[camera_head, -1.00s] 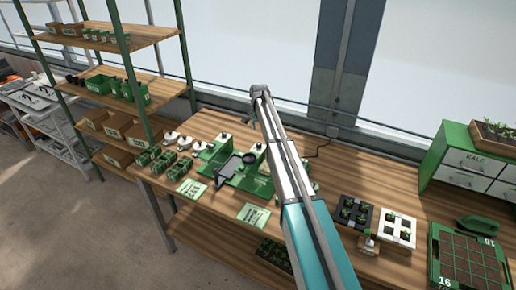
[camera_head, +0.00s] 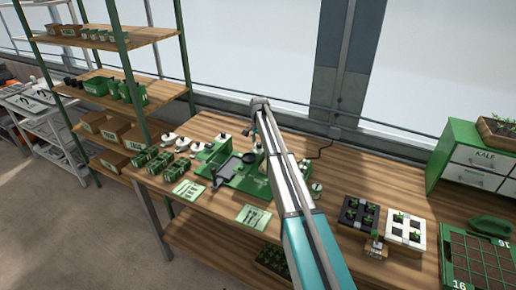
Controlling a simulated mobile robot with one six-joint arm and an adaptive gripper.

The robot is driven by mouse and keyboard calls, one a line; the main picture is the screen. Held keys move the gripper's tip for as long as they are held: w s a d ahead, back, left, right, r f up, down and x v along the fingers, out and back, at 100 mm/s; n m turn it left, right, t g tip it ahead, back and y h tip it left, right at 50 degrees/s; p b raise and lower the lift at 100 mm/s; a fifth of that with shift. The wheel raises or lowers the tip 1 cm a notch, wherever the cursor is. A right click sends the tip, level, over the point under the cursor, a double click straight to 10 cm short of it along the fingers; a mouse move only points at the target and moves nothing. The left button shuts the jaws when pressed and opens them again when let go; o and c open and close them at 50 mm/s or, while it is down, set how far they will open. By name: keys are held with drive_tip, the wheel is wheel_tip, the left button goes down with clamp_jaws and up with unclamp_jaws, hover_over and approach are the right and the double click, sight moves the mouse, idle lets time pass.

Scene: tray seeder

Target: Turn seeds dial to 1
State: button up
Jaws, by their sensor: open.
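No numbers on a dial can be read. My gripper (camera_head: 247,130) hangs small and dark from the far end of my arm, above the back of the seeder. It is open and appears empty. My arm hides part of the seeder's right half.
Green-and-white cards (camera_head: 253,217) lie along the bench's front. Small green boxes (camera_head: 159,165) stand left of the seeder. A black seedling tray (camera_head: 358,214) and a white one (camera_head: 405,232) stand right. Shelving (camera_head: 134,62) rises at left.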

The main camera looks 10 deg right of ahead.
drive_tip(key=shift+f+b, duration=0.35)
drive_tip(key=shift+f, duration=0.15)
clamp_jaws()
drive_tip(key=shift+a, duration=0.3)
drive_tip(key=shift+d, duration=0.2)
